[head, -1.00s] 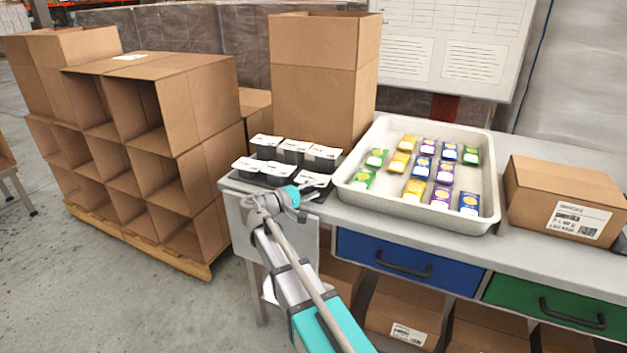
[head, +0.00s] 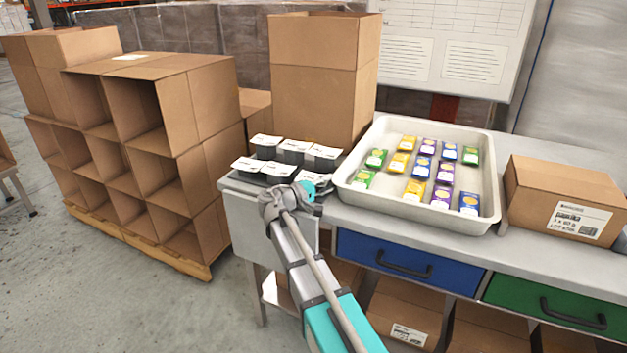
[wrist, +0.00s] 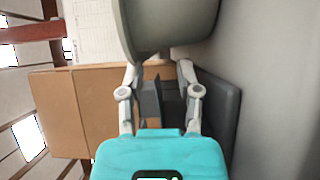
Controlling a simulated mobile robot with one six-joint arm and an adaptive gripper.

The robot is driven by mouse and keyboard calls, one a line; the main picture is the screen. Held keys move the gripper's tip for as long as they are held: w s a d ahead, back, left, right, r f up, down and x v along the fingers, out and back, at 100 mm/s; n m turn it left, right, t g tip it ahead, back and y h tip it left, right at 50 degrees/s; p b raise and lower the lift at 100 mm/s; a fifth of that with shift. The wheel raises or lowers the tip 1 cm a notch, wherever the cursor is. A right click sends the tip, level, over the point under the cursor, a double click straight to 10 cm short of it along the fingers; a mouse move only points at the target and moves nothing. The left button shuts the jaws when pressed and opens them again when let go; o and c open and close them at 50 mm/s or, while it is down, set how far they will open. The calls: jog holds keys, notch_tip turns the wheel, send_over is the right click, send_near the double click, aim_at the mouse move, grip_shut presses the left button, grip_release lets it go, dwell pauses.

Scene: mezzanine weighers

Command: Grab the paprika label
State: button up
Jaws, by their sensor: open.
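My gripper (head: 312,190) is at the front edge of these tubs, far left of the carton, and partly hides the front right one. In the wrist view, my gripper (wrist: 159,75) is open with dark tub shapes (wrist: 168,103) beyond and between its fingers.
A pale tray (head: 345,192) of several coloured packets lies between the tubs and the carton. A tall carton (head: 322,80) stands behind the tubs. Stacked open boxes (head: 165,130) stand on a pallet at left. Blue (head: 410,262) and green drawers are below the bench.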

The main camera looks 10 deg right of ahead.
jog(key=shift+c, duration=0.2)
grip_shut()
jog(key=shift+r, duration=0.15)
dwell(0.4)
notch_tip(320, 180, up, 3)
jog(key=p, duration=0.3)
jog(key=s+r+p, duration=0.9)
jog(key=s+p, duration=0.1)
jog(key=s, duration=0.4)
jog(key=shift+a+r, duration=0.2)
jog(key=shift+r, duration=0.15)
